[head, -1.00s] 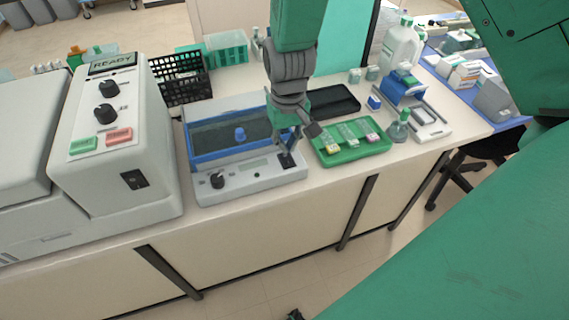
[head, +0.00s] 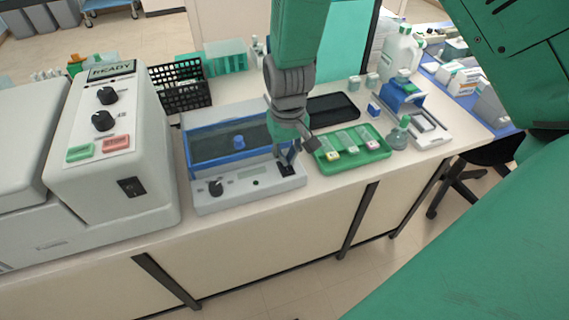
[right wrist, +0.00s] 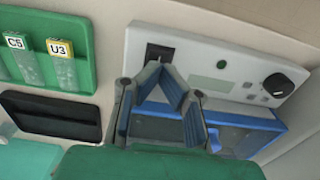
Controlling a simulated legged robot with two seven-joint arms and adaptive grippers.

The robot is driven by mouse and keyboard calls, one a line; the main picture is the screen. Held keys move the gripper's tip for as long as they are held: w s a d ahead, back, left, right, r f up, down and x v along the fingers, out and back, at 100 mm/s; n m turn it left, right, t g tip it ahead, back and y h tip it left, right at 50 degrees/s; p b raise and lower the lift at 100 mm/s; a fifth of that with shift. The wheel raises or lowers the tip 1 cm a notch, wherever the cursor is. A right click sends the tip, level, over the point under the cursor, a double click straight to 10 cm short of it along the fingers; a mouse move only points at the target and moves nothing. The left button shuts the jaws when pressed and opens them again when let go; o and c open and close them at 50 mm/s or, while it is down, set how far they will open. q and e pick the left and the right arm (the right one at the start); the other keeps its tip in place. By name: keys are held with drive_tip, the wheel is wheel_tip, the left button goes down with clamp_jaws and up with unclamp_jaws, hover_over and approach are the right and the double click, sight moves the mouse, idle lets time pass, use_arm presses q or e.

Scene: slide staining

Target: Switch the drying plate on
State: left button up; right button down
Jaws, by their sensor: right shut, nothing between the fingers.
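The drying plate (head: 206,203) is a grey box with a blue, clear-covered top, standing on the bench. Its front panel has a black knob (head: 215,188), a small green button (right wrist: 221,65) and a black rocker switch (right wrist: 160,53) at the right end in the head view. My right gripper (head: 286,160) is shut and empty, pointing down at the switch. In the right wrist view, the fingertips (right wrist: 160,69) come together at the switch's edge and cover part of it. I cannot tell whether they touch it or which way the rocker is tipped. My left gripper is not in view.
A large grey machine (head: 156,185) marked READY stands to the left. A green tray (head: 362,160) with labelled slides lies close to the right, with a dark tray (head: 335,107) behind it. A flask (head: 398,136) stands beyond. The bench's front edge is close to the plate.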

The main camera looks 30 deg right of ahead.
sight(287, 169)
drive_tip(key=shift+f+b, duration=0.7)
drive_tip(key=shift+f, duration=0.75)
idle(1.1)
drive_tip(key=shift+r, duration=0.15)
wheel_tip(287, 169, up, 7)
drive_tip(key=p, duration=0.7)
idle(0.4)
